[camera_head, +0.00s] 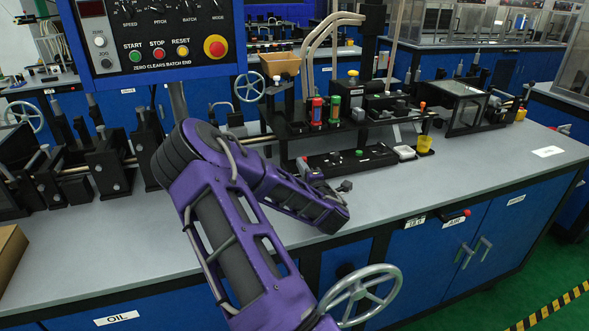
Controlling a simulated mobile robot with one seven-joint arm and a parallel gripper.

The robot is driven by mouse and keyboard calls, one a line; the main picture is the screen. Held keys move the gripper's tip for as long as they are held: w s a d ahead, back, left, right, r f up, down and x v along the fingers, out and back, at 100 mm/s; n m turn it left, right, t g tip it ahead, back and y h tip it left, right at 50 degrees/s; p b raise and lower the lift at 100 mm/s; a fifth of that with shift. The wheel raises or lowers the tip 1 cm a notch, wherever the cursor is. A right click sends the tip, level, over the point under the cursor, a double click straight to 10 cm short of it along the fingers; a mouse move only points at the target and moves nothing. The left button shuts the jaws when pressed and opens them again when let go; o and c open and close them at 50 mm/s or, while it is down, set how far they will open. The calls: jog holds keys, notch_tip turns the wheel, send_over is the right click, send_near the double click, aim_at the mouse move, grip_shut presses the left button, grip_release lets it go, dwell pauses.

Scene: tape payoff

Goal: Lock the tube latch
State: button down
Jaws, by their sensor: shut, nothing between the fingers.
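My purple arm crosses the middle of the view, and its end lies low over the front of the bench. My gripper (344,186) shows only as a small dark tip past the forearm; it looks shut and empty. A red-topped tube (316,112) and a green-topped tube (335,111) stand upright on the black machine behind it, apart from the gripper. I cannot tell for sure which part is the tube latch. My arm hides part of the machine's base and bench.
A black panel (350,160) with small buttons lies just behind my gripper. A yellow cup (424,144) and a white dish (404,152) stand to its right. A control box (150,40) hangs at upper left. The bench front (440,180) at right is clear. A handwheel (358,292) sticks out below.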

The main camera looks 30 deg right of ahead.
jog(key=shift+s+d+n+y+b, duration=0.2)
jog(key=shift+d+n+y, duration=0.1)
jog(key=shift+d+y, duration=0.15)
jog(key=shift+s+d+n+y+b, duration=0.15)
jog(key=shift+d+n+y, duration=0.15)
jog(key=shift+y, duration=0.15)
jog(key=shift+s+d+b, duration=0.2)
jog(key=shift+d+b, duration=0.1)
jog(key=shift+d, duration=0.5)
jog(key=shift+d+r, duration=0.1)
jog(key=shift+d, duration=0.75)
jog(key=shift+d+r, duration=0.1)
jog(key=shift+d, duration=0.1)
jog(key=shift+a, duration=0.1)
